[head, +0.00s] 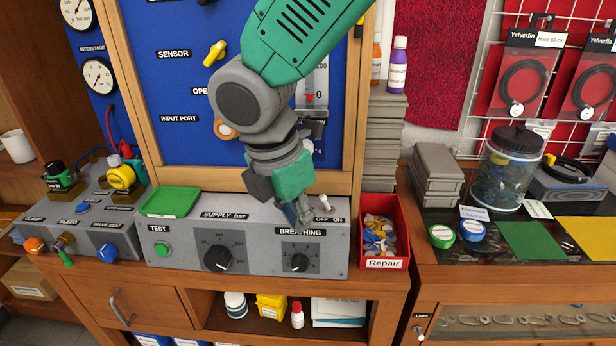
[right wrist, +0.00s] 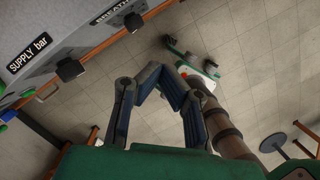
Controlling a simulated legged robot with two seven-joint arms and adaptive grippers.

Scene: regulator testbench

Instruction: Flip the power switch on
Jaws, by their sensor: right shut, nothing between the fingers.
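The grey regulator console (head: 180,258) stands on the wooden bench. Its power switch (head: 325,203) is a small pale toggle at the right end of the top, just behind the OFF / ON label (head: 329,220). The lever seems to lean left, toward OFF, but it is too small to be sure. My right gripper (head: 301,213) points down just left of the switch, with its fingers shut and empty. It looks apart from the lever. In the right wrist view my fingers (right wrist: 160,72) meet at their tips, and the switch cannot be made out. My left gripper is not in view.
A green tray (head: 170,201) sits on the console's left end. The BREATHING knob (head: 299,262) and SUPPLY knob (head: 217,258) are on its front. A red Repair bin (head: 396,240) stands close on the right. The framed blue panel (head: 170,100) rises behind the console.

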